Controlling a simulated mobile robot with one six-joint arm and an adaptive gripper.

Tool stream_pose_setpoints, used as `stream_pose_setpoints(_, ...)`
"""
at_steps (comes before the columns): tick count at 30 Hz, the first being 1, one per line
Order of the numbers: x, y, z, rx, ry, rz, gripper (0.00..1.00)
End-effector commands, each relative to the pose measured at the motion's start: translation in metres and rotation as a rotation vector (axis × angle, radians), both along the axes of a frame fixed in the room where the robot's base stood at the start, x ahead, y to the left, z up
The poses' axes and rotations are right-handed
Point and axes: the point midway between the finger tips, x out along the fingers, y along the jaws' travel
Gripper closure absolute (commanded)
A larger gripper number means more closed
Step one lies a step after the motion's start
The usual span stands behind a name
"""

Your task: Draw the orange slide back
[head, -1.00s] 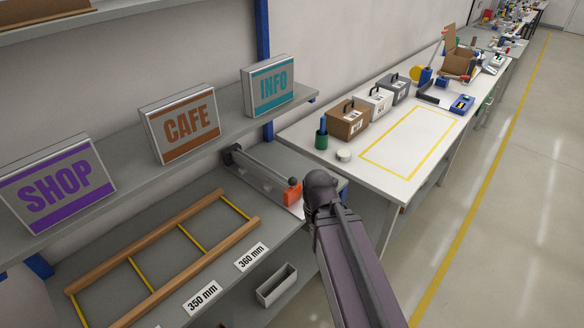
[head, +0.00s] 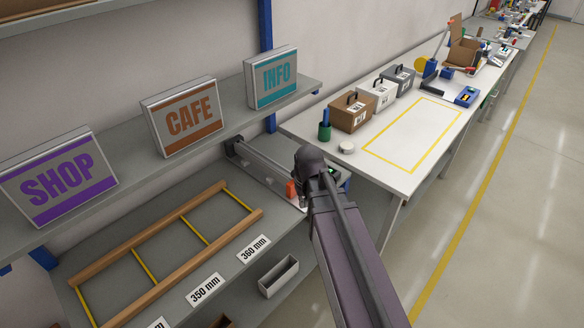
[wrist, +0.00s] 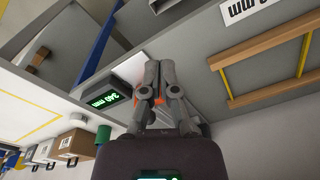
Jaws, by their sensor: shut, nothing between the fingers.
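The orange slide (head: 290,188) sits at the near end of a grey rail (head: 262,166) on the bench. In the head view my arm hides part of it. In the wrist view my gripper (wrist: 160,73) is shut and empty, its fingers close together over the slide's end of the rail. Bits of orange (wrist: 133,102) show beside and behind the fingers; whether they touch the slide, I cannot tell. A dark readout with green digits (wrist: 108,100) is beside the fingers; it also shows partly behind my arm in the head view (head: 333,171).
A wooden frame with yellow rungs (head: 175,233) lies left of the rail, with 350 mm (head: 205,288) and 360 mm (head: 254,248) labels at the bench edge. SHOP, CAFE and INFO signs stand on the shelf above. A white table (head: 410,139) stands to the right.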

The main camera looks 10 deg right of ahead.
Motion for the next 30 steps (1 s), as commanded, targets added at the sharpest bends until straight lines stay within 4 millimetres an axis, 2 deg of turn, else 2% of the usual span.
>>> stream_pose_setpoints(1,0.032,0.0,0.005,0.007,-0.021,0.027,1.0)
stream_pose_setpoints(9,0.158,0.002,0.021,0.037,-0.151,0.208,1.0)
stream_pose_setpoints(12,0.194,0.002,0.026,0.042,-0.194,0.261,1.0)
stream_pose_setpoints(15,0.218,0.002,0.029,0.043,-0.224,0.299,1.0)
stream_pose_setpoints(20,0.232,0.001,0.031,0.044,-0.246,0.326,1.0)
stream_pose_setpoints(30,0.231,0.001,0.03,0.044,-0.247,0.326,1.0)
